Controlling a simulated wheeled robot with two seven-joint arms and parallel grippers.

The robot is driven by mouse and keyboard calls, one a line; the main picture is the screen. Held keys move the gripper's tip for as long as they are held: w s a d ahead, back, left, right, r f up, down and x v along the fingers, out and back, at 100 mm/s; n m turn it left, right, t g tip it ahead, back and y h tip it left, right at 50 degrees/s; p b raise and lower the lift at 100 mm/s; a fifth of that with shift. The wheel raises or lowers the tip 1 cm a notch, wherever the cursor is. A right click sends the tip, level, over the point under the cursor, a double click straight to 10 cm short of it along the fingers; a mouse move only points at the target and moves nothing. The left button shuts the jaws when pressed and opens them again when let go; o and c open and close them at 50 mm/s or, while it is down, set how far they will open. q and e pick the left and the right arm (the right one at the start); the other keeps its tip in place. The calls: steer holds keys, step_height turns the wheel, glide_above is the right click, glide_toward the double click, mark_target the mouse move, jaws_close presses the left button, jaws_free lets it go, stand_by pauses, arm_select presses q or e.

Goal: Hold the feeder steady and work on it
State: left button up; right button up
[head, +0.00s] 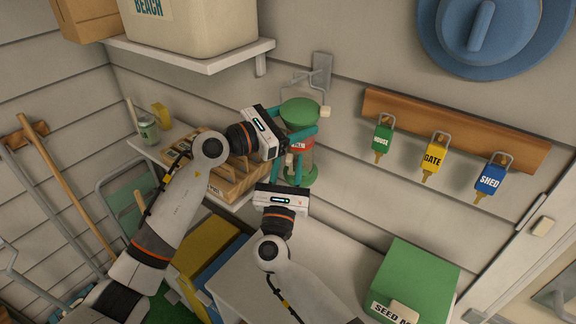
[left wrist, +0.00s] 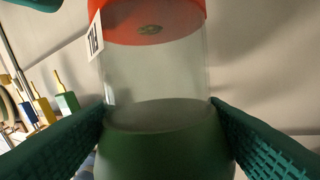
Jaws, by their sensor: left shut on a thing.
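The feeder hangs against the wall below a metal bracket (head: 321,70). It has a green cap (head: 300,110), a clear tube (left wrist: 155,75), a red band (left wrist: 150,22) and a green base (head: 310,178). A red label reading FILL (head: 301,146) shows on it. My left gripper (head: 291,126) is shut around the feeder's upper part; in the left wrist view its teal fingers press both sides of the green cap (left wrist: 160,145). My right gripper (head: 289,161) is lower, its fingers apart at the feeder's left side. A small pale peg shows between them, contact unclear.
Green HOUSE (head: 382,137), yellow GATE (head: 434,158) and blue SHED (head: 489,178) key tags hang from a wooden rail (head: 518,150) at right. A shelf (head: 215,60) with a bin is above left. A wooden caddy (head: 228,187) stands close left; a green seed box (head: 415,280) is lower right.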

steer(key=shift+c, duration=0.6)
jaws_close()
steer(key=shift+s+d, duration=0.15)
steer(key=shift+d, duration=0.75)
steer(key=shift+s+d, duration=0.15)
steer(key=shift+d, duration=0.7)
steer(key=shift+o, duration=0.6)
jaws_free()
steer(key=shift+a+f, duration=0.1)
steer(key=v, duration=1.2)
